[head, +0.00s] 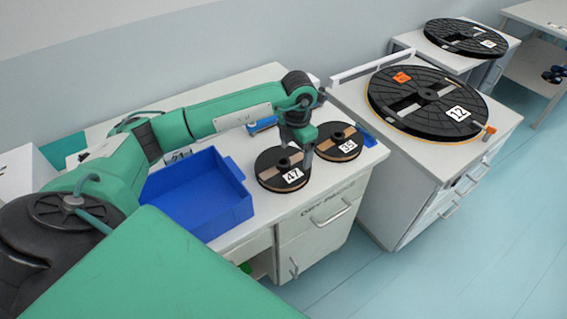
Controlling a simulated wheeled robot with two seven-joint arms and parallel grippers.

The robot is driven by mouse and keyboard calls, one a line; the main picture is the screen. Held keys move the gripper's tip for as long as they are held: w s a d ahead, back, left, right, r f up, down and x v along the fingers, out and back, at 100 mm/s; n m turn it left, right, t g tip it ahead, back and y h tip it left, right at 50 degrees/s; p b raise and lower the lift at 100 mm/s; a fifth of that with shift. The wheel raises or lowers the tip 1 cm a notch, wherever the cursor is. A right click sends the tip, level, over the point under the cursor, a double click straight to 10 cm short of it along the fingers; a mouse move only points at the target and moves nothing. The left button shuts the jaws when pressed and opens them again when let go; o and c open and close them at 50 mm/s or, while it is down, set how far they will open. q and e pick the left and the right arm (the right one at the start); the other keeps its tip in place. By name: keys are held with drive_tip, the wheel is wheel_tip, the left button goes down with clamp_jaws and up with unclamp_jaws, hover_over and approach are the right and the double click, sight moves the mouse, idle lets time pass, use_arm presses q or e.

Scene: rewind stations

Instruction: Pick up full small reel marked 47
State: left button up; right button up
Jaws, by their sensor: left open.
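The small reel marked 47 (270,182) lies flat on the white cabinet top, near its front edge. It is black with brown winding showing and a white label reading 47. My left gripper (302,155) is open and points down over the right part of this reel, hiding some of it. I cannot tell whether the fingers touch the reel. My right gripper is not in view.
A second small reel (338,143), its label seeming to read 35, lies close on the right. An empty blue bin (197,190) stands on the left. A large reel marked 12 (425,101) lies on the cabinet to the right, another large reel (466,37) behind.

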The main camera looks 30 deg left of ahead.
sight(293, 175)
use_arm(q)
wheel_tip(293, 175, down, 3)
drive_tip(key=shift+f, duration=0.15)
wheel_tip(293, 175, down, 3)
drive_tip(key=shift+a+r+p, duration=0.1)
drive_tip(key=shift+a+p, duration=0.05)
drive_tip(key=shift+p, duration=0.8)
wheel_tip(293, 175, down, 4)
drive_tip(key=shift+a+r+p, duration=0.15)
drive_tip(key=shift+r+p, duration=0.1)
drive_tip(key=shift+p, duration=0.3)
drive_tip(key=shift+f, duration=0.2)
drive_tip(key=c, duration=1.1)
drive_tip(key=shift+c, duration=0.2)
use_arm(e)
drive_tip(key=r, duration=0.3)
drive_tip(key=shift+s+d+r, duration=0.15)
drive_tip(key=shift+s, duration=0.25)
use_arm(q)
drive_tip(key=shift+r, duration=0.1)
